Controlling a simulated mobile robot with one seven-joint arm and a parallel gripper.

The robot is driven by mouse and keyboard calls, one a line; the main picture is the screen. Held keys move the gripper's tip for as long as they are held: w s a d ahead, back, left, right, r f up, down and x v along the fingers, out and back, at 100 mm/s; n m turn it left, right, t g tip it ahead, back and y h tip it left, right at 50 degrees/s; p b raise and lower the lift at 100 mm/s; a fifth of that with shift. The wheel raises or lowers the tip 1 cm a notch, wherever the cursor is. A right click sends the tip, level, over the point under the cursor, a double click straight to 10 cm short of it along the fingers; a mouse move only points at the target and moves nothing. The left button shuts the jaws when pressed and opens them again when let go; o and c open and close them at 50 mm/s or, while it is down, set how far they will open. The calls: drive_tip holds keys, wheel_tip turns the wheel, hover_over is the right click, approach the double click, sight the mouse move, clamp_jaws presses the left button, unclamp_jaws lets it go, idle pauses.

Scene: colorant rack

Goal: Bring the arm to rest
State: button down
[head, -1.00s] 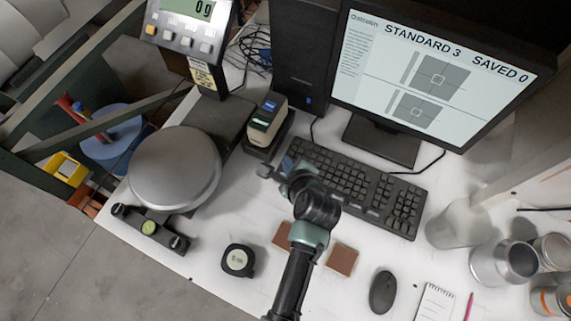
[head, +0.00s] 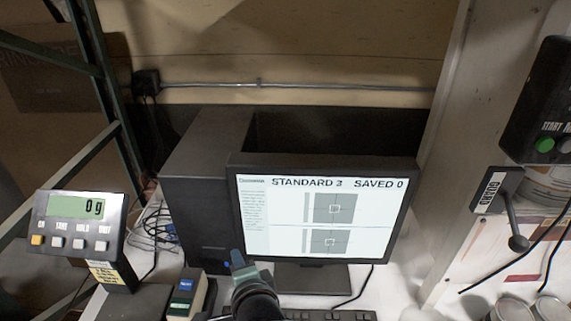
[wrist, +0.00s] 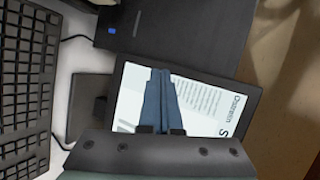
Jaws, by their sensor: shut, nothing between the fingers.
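My gripper (head: 237,258) rises at the bottom middle of the head view, in front of the lower left edge of the monitor (head: 325,222). In the wrist view my gripper's two blue-grey fingers (wrist: 160,76) are together, with nothing between them. They overlap the lit monitor screen (wrist: 200,97) behind them. My gripper appears to hang free, not touching anything. The lower part of my arm is cut off by the bottom of the head view.
A computer tower (head: 205,195) stands left of the monitor. A scale display (head: 78,228) reads 0 g at the left. A keyboard (wrist: 25,80) lies nearby. Cans (head: 552,307) stand at the lower right.

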drive_tip(key=d+r+n+t+h+b, duration=0.1)
drive_tip(key=d+r+n+t, duration=0.25)
drive_tip(key=r, duration=0.95)
drive_tip(key=d+r+n+t+h+b, duration=0.15)
drive_tip(key=r+n+t, duration=0.3)
drive_tip(key=r, duration=0.85)
drive_tip(key=s+d+r+n+t+h+b, duration=0.1)
drive_tip(key=s+d+r+n+t, duration=0.1)
drive_tip(key=s+r, duration=0.5)
drive_tip(key=s+d+r+n+t+h+b, duration=0.1)
drive_tip(key=s+r+t, duration=0.4)
drive_tip(key=r, duration=0.7)
drive_tip(key=s+d+n, duration=0.1)
drive_tip(key=s+n, duration=0.1)
drive_tip(key=shift+d+r+n, duration=0.2)
drive_tip(key=shift+d+n, duration=0.1)
drive_tip(key=shift+f+b, duration=0.1)
drive_tip(key=shift+b, duration=0.2)
